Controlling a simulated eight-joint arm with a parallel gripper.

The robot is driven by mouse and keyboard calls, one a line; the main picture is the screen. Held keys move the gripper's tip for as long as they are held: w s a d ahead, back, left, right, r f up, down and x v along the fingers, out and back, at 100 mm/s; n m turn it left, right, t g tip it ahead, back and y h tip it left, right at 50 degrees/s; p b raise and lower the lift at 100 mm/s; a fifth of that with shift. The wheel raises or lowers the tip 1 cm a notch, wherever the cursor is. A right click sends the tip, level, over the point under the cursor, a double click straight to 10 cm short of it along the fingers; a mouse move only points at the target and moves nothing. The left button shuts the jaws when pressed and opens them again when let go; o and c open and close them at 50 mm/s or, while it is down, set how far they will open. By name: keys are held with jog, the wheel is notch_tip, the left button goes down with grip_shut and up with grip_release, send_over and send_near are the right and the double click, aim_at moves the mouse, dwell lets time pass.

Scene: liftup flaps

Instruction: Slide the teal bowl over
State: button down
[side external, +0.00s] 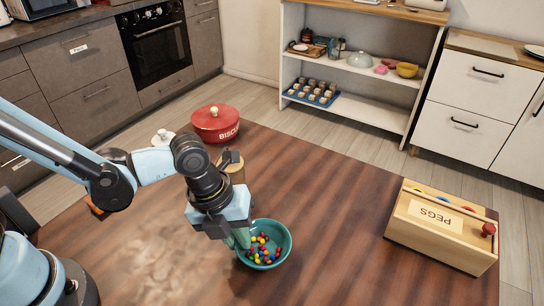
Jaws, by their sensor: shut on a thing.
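The teal bowl (287,249) stands upright on the wooden table, near its front middle, with several small coloured balls (263,249) inside. My gripper (237,238) points down at the bowl's left side. It is shut on the bowl's left rim, and the gripper body partly hides that side of the bowl.
A red biscuit tin (216,124) stands at the table's back edge. A wooden jar (232,167) is just behind my gripper, with a white-topped item (163,138) farther left. A wooden pegs box (443,228) is at the right. The table (345,205) between bowl and box is clear.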

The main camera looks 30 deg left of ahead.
jog(key=shift+w+d, duration=1.3)
jog(key=shift+d, duration=1.35)
jog(key=shift+w+d, duration=1.3)
jog(key=shift+d, duration=1.35)
jog(key=shift+w+d, duration=1.3)
jog(key=shift+d, duration=1.35)
jog(key=c, duration=1.1)
grip_release()
jog(key=shift+o, duration=0.2)
jog(key=v, duration=1.2)
jog(key=shift+a, duration=0.15)
